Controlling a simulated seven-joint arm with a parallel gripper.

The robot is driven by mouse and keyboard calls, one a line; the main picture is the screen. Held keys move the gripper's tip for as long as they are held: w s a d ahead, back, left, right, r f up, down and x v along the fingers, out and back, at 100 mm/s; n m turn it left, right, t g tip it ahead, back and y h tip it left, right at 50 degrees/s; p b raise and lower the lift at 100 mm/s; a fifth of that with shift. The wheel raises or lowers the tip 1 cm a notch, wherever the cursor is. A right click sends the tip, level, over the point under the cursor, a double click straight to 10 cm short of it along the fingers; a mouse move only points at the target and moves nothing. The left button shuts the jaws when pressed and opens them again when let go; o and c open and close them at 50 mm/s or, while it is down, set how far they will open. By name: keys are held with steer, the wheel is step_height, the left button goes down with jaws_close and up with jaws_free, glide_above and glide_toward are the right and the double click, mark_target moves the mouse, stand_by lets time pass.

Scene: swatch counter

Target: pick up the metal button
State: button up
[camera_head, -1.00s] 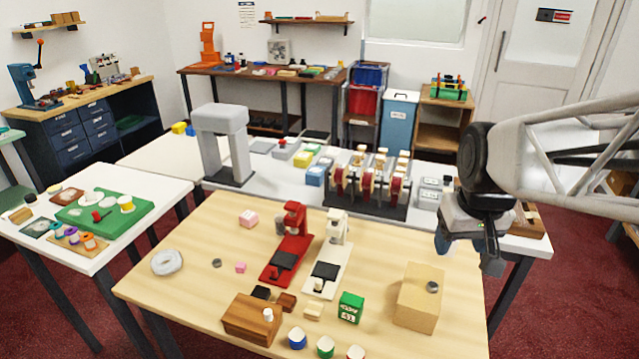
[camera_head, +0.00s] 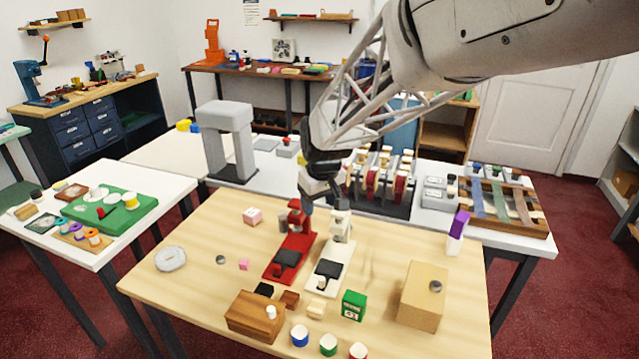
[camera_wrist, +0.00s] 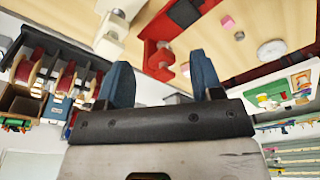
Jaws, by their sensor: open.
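A small grey metal button (camera_head: 221,260) lies flat on the wooden table (camera_head: 205,300) between the white ring and a small pink cube. A similar grey metal disc (camera_head: 436,286) sits on top of a tan block at the table's right. My gripper (camera_head: 307,204) is high above the back of the table, by the tops of the red and white presses, to the right of the button on the table. In the wrist view its two blue fingers (camera_wrist: 162,76) are apart with nothing between them. A small grey spot there (camera_wrist: 240,36) appears to be the button on the table.
The red press (camera_head: 291,250) and white press (camera_head: 331,265) stand mid-table. The tan block (camera_head: 421,305) is at right, a wooden block (camera_head: 252,318) at front. A white ring (camera_head: 170,258) lies at left. A purple-and-white object (camera_head: 457,232) stands at the right edge. Room around the left button is mostly clear.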

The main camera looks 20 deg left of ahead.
steer(key=a+f+n, duration=0.1)
steer(key=a+f, duration=0.3)
steer(key=a, duration=0.4)
steer(key=a+f+n, duration=0.2)
steer(key=a+f, duration=0.2)
steer(key=a, duration=0.4)
steer(key=n+g, duration=0.1)
steer(key=n, duration=0.1)
glide_above(220, 258)
steer(key=f, duration=0.8)
steer(key=shift+s+d+f, duration=0.15)
steer(key=shift+s+d, duration=0.05)
steer(key=shift+d, duration=0.05)
steer(key=shift+a+f, duration=0.1)
steer(key=shift+f, duration=1.2)
steer(key=shift+w+a+f, duration=0.1)
steer(key=shift+f, duration=1.2)
steer(key=shift+w+f, duration=0.1)
steer(key=shift+f, duration=1.2)
steer(key=c, duration=1)
